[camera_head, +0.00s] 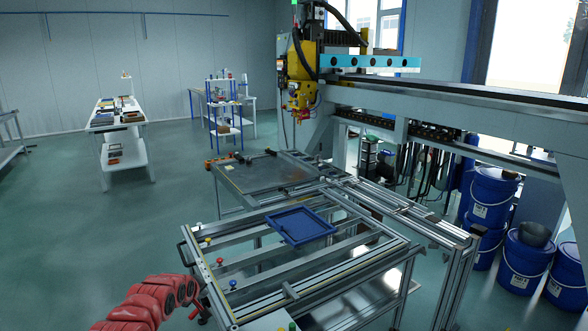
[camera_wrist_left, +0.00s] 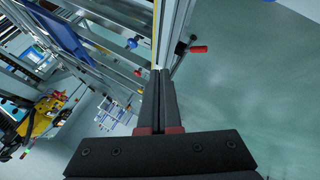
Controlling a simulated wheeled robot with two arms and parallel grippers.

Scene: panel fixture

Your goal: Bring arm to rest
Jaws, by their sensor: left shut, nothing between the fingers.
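My left arm (camera_head: 150,298), with red segments, comes in at the bottom left of the head view and reaches the near left corner of the metal frame fixture (camera_head: 225,300). My left gripper (camera_wrist_left: 160,72) shows clearly in the left wrist view. Its two long black fingers lie together, shut and empty. Whether the fingers touch the frame cannot be told. A blue rectangular tray-like panel (camera_head: 272,222) lies on the fixture's rails, well away from the gripper; part of it shows in the left wrist view (camera_wrist_left: 62,35). My right arm and gripper are not in view.
A clamp with a red handle (camera_wrist_left: 198,49) is close to the fingers at the frame's edge. A gantry machine with a yellow head (camera_head: 300,62) stands behind the fixture. Blue buckets (camera_head: 490,195) stand at the right. The floor left of the fixture (camera_head: 100,220) is clear.

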